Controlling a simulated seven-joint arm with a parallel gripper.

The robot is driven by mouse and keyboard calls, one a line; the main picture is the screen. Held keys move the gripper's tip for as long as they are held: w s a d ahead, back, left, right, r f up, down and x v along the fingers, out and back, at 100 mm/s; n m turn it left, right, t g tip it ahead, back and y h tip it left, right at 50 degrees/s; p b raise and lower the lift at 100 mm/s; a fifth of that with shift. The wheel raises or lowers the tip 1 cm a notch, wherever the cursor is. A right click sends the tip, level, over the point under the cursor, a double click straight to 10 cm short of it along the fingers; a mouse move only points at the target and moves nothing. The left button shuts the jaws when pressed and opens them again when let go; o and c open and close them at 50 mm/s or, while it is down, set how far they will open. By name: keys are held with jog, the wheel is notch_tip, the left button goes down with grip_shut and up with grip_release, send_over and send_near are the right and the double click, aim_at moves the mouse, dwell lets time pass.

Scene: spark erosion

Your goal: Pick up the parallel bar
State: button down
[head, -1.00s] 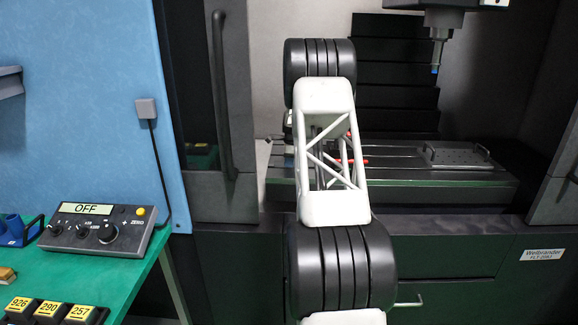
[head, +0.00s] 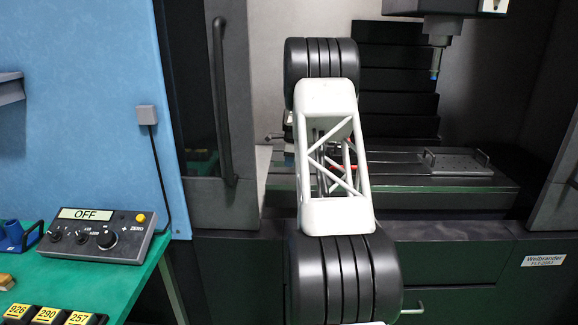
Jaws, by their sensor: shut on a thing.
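I cannot make out the parallel bar in the head view. My gripper is hidden behind my own arm, which stands in front of the machine table (head: 400,174). A small dark piece sticks out left of my arm above the table's left end, too small to tell what it is. A bit of red shows through the lattice of my arm link, and I cannot tell what it belongs to.
A plate with two handles (head: 457,163) lies on the right of the machine table. A spindle head (head: 437,50) hangs above. A door with a dark handle (head: 222,100) stands left. A control box reading OFF (head: 97,235) and numbered blocks (head: 48,315) sit on the green bench (head: 120,285).

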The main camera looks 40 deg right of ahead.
jog(key=s+a+r, duration=0.1)
jog(key=s+a, duration=0.8)
jog(key=s, duration=0.3)
jog(key=shift+a+r, duration=0.15)
jog(key=shift+r, duration=0.1)
dwell(0.8)
jog(key=w+d+r, duration=0.2)
jog(key=d+r, duration=0.1)
jog(key=d, duration=0.4)
jog(key=w+d+r+m, duration=0.1)
jog(key=w+d+r, duration=0.15)
jog(key=d, duration=0.55)
jog(key=w+d+r, duration=0.1)
jog(key=d+r, duration=0.3)
jog(key=d, duration=0.3)
jog(key=s+d+n, duration=0.1)
jog(key=s+d, duration=0.1)
jog(key=d, duration=0.9)
jog(key=shift+s+d, duration=0.15)
jog(key=shift+s, duration=0.2)
jog(key=shift+f, duration=0.35)
